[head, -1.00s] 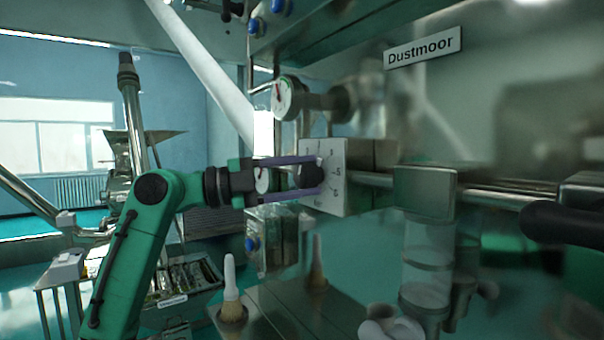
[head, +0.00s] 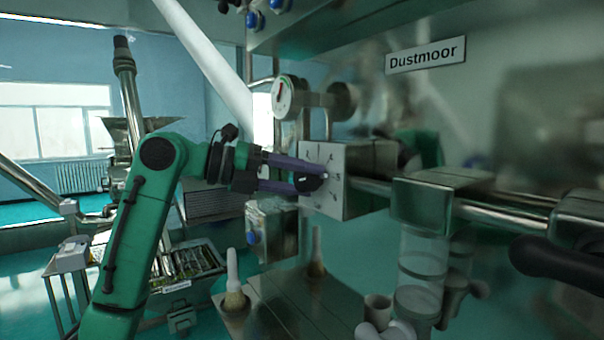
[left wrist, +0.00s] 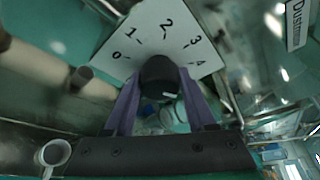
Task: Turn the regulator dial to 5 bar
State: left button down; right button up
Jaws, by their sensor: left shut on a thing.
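The regulator dial is a black knob (head: 308,182) on a white square scale plate (head: 335,190) on the machine front. My left gripper (head: 300,176) is shut on the knob, its purple fingers on either side of it. In the left wrist view the knob (left wrist: 160,76) sits between the fingers, and the plate (left wrist: 150,30) shows the marks 0, 1, 2, 3 and 4. The 5 mark is not visible there. A pale mark shows on the knob. A round gauge (head: 284,97) with a red needle stands above the plate. My right gripper is not in view.
Metal pipes (head: 370,190) run right from the dial housing. A tray of items (head: 185,265) stands behind my left arm. A Dustmoor sign (head: 426,54) hangs above.

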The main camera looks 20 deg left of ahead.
pick_arm(q)
jog(key=shift+m+y, duration=0.4)
jog(key=shift+m, duration=0.2)
jog(key=shift+f, duration=0.1)
jog(key=shift+c, duration=1.1)
grip_release()
jog(key=shift+s+a, duration=0.25)
jog(key=shift+a, duration=0.1)
jog(key=b+v, duration=0.2)
jog(key=v, duration=1.1)
jog(key=shift+s+a+r, duration=0.2)
jog(key=shift+s+a, duration=0.05)
jog(key=shift+a, duration=0.05)
